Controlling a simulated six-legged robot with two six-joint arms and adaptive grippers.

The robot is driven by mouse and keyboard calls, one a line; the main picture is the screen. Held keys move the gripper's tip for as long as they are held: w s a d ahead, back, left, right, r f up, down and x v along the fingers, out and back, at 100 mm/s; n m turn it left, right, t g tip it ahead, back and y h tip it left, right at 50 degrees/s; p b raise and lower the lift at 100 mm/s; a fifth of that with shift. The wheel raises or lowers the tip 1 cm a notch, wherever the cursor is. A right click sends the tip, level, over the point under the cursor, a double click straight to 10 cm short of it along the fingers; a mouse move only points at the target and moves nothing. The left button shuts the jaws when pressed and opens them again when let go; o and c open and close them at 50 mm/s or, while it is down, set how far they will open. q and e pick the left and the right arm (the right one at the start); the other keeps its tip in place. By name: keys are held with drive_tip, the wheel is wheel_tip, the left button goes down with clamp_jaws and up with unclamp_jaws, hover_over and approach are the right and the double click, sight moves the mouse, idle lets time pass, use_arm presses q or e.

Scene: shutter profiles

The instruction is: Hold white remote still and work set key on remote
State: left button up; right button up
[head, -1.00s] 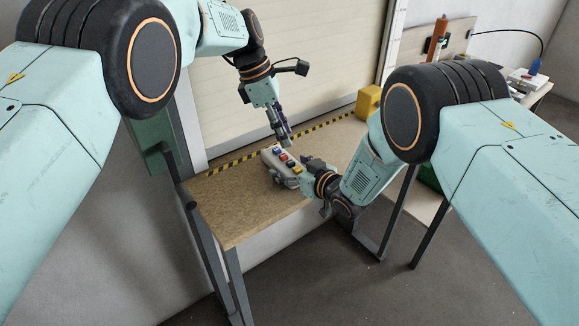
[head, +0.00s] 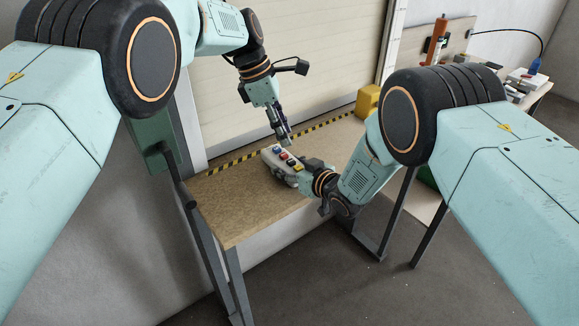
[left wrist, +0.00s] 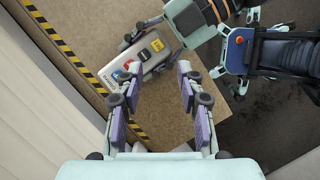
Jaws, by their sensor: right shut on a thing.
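The white remote (head: 270,153) is a long pale box on the bench, with coloured keys in a row on its face. It also shows in the left wrist view (left wrist: 148,65), with yellow, red and blue keys and small lettering along one side. I cannot read which one is the set key. My right gripper (head: 297,175) is shut on the remote at its near side; its fingers are partly hidden. My left gripper (head: 287,142) points down just above the remote. In the left wrist view its two fingers (left wrist: 160,78) stand apart with nothing between them.
The bench (head: 235,215) is bare brown board, clear to the left of the remote. A black-and-yellow strip (head: 237,158) runs along its back, before a ribbed shutter (head: 290,60). A yellow block (head: 368,101) stands at the far right end.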

use_arm(q)
clamp_jaws()
idle(0.3)
idle(0.6)
idle(0.6)
drive_tip(key=d+n+h, duration=0.1)
drive_tip(key=n, duration=0.3)
drive_tip(key=d+r+n+t+h, duration=0.1)
drive_tip(key=n, duration=0.3)
drive_tip(key=d+n+t+h, duration=0.1)
drive_tip(key=n, duration=0.3)
drive_tip(key=shift+w+d+r, duration=0.1)
drive_tip(key=shift+d+r, duration=0.05)
drive_tip(key=shift+r, duration=0.25)
